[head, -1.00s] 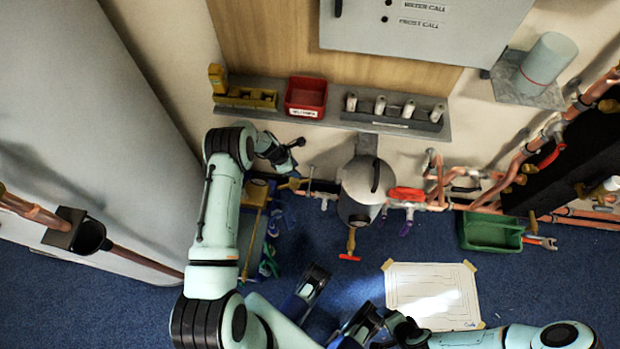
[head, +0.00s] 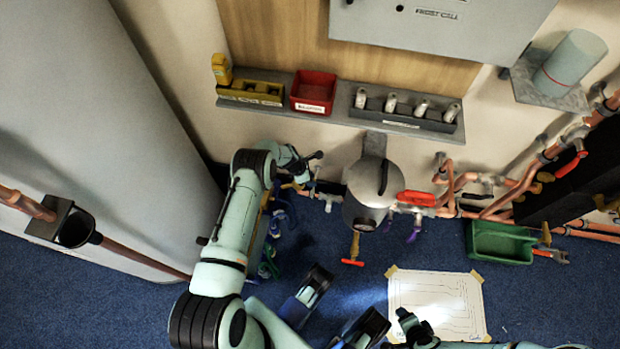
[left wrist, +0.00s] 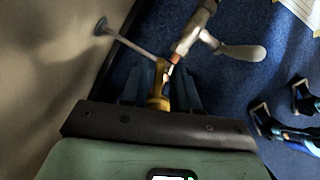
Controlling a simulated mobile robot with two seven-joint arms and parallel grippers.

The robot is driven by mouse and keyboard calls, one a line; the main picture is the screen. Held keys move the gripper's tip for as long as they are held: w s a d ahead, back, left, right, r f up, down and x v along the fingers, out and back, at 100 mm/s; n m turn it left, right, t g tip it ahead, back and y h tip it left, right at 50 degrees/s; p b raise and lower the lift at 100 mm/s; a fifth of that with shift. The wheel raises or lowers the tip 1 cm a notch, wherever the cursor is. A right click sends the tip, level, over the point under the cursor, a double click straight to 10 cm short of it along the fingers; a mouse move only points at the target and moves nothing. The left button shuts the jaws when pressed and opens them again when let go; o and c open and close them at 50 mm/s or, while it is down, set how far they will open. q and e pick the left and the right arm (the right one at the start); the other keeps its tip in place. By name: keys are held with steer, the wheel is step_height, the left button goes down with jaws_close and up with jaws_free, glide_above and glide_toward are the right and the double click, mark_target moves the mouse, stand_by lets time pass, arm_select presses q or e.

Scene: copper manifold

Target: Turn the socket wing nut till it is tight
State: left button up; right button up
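A brass-coloured fitting, which looks like the socket wing nut (left wrist: 158,82), shows in the left wrist view at the end of a pipe; its wings are hard to make out. My left gripper (left wrist: 160,95) has its two dark fingers apart, one on each side of the brass piece. I see no clear contact. In the head view, my left gripper (head: 311,167) is at the wall pipework, left of the grey cylindrical vessel (head: 362,212), and its fingers look spread.
A copper pipe with a lever handle (left wrist: 243,52) lies just beyond the left fingers. A shelf above holds a red bin (head: 313,92) and a rack of white-capped items (head: 405,112). A green crate (head: 500,243) and a paper sheet (head: 437,303) lie on the blue floor.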

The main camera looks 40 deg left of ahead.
arm_select(q)
jaws_close()
steer(key=shift+w+a+r, duration=0.1)
steer(key=shift+a, duration=0.1)
stand_by(1.0)
